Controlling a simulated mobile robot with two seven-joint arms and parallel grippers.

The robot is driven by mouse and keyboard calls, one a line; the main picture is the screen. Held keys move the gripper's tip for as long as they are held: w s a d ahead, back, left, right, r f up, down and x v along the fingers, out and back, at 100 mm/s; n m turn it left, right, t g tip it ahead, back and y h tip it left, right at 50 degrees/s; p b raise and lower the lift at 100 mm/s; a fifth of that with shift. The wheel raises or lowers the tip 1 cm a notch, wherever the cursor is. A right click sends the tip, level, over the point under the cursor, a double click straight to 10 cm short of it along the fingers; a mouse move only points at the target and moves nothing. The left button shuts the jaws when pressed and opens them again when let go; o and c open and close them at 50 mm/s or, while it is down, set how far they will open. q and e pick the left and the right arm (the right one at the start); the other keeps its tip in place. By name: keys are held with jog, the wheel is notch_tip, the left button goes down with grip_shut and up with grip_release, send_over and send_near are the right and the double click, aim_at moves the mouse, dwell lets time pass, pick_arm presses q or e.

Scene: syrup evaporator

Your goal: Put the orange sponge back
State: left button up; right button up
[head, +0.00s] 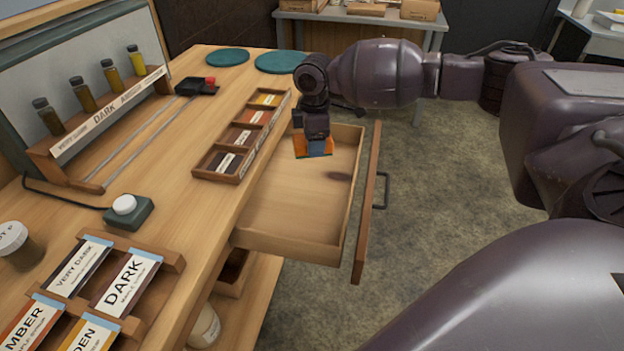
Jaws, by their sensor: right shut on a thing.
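The orange sponge (301,147) is held in my right gripper (318,141), over the far part of an open wooden drawer (290,246). The gripper points down and is shut on the sponge, with orange showing on both sides of a blue-grey part. I cannot tell whether the sponge touches the drawer floor. The rest of the drawer floor that shows is empty apart from a dark mark in the wood. My left gripper is not in view.
The drawer front (366,215) with its dark handle stands out over the floor. On the workbench beside the drawer is a label rack (207,175). Farther left are sample bottles, a red-knobbed black box (195,86) and a green button box (128,212). Open floor lies right.

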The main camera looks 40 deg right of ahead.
send_near(314, 187)
notch_tip(314, 187, down, 7)
jog(key=shift+r+b, duration=0.2)
jog(key=shift+b, duration=0.85)
jog(key=shift+w, duration=0.1)
jog(key=shift+r, duration=0.1)
jog(key=o, duration=0.5)
jog(key=shift+f, duration=0.2)
jog(key=o, duration=0.5)
jog(key=shift+c, duration=0.2)
